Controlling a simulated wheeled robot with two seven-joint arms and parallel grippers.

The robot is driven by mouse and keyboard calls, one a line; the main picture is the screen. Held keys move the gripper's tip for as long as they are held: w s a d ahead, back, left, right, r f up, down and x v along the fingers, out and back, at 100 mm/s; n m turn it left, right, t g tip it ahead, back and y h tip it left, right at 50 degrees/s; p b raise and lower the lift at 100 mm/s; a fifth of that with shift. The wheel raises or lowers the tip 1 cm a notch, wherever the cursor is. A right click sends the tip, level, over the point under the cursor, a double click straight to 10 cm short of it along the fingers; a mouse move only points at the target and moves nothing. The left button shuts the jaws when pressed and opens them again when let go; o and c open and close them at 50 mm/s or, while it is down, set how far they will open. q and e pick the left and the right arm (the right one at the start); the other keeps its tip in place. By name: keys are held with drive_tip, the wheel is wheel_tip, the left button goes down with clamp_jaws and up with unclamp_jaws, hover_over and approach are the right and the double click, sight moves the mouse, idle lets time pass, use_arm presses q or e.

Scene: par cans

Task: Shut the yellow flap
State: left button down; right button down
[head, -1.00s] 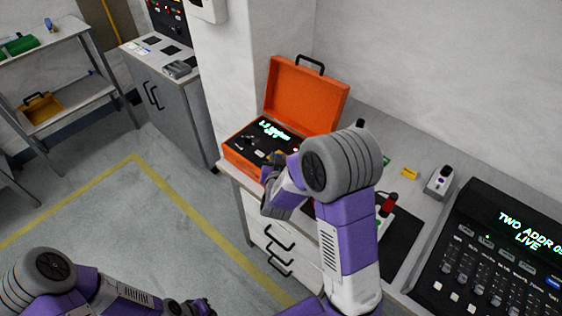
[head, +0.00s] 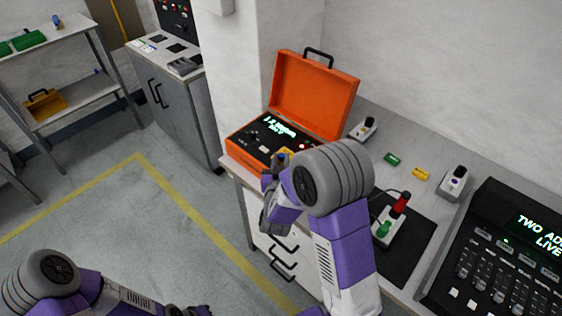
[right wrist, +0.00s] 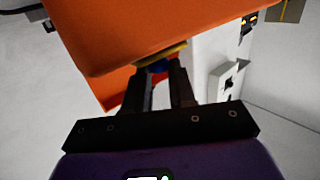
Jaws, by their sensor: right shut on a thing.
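The orange case (head: 312,95) stands on the bench with its lid up and a lit display on its panel. The yellow flap (head: 286,153) shows as a small patch at the case's front right, mostly hidden by my right gripper (head: 275,165). In the right wrist view, the yellow flap (right wrist: 172,51) is a thin strip at the fingertips of my right gripper (right wrist: 160,72). The fingers are close together on it, with small blue and red parts between the tips. How far the flap is open is hidden. My left gripper (head: 190,311) is cut off at the bottom edge.
Right of the case lie a green cylinder (head: 392,159), a yellow cylinder (head: 421,174) and a dark mat (head: 408,250) bearing a box with a red-topped stick (head: 400,204). A black console (head: 505,250) stands far right. The floor at left is clear.

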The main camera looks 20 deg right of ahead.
drive_tip(key=c, duration=0.9)
unclamp_jaws()
drive_tip(key=shift+c, duration=0.2)
drive_tip(key=shift+s+a, duration=0.25)
drive_tip(key=shift+s, duration=0.15)
drive_tip(key=p+v, duration=0.3)
drive_tip(key=v, duration=0.3)
drive_tip(key=shift+s, duration=0.25)
drive_tip(key=shift+a, duration=0.1)
